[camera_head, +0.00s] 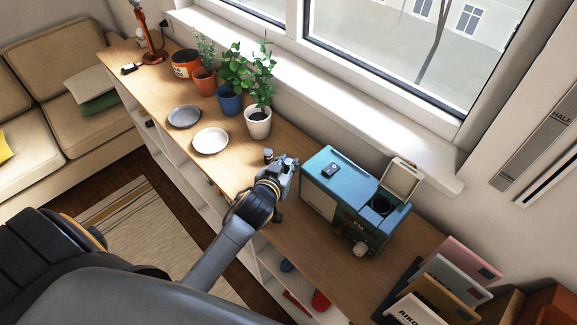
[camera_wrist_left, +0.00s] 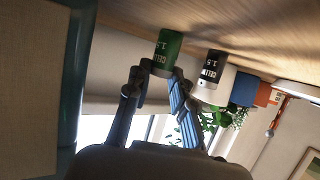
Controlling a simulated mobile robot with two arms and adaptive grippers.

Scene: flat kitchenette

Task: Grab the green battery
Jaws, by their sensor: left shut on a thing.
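The green battery (camera_wrist_left: 168,48) with "1.5" markings stands upright on the wooden top, which appears inverted at the upper part of the wrist view. My left gripper (camera_wrist_left: 160,70) has its fingers shut on the battery's near end. In the head view my left gripper (camera_head: 290,164) is low over the shelf top, and the green battery cannot be made out there. A black and white battery (camera_wrist_left: 210,76) stands close beside the green one, apart from the fingers. It also shows in the head view (camera_head: 268,154). My right gripper is not in view.
A teal machine (camera_head: 345,195) with an open lid stands just right of the gripper. A white plate (camera_head: 210,141), a grey plate (camera_head: 185,116) and several potted plants (camera_head: 257,122) are farther back. Books (camera_head: 440,290) stand at the front right. A window sill runs behind.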

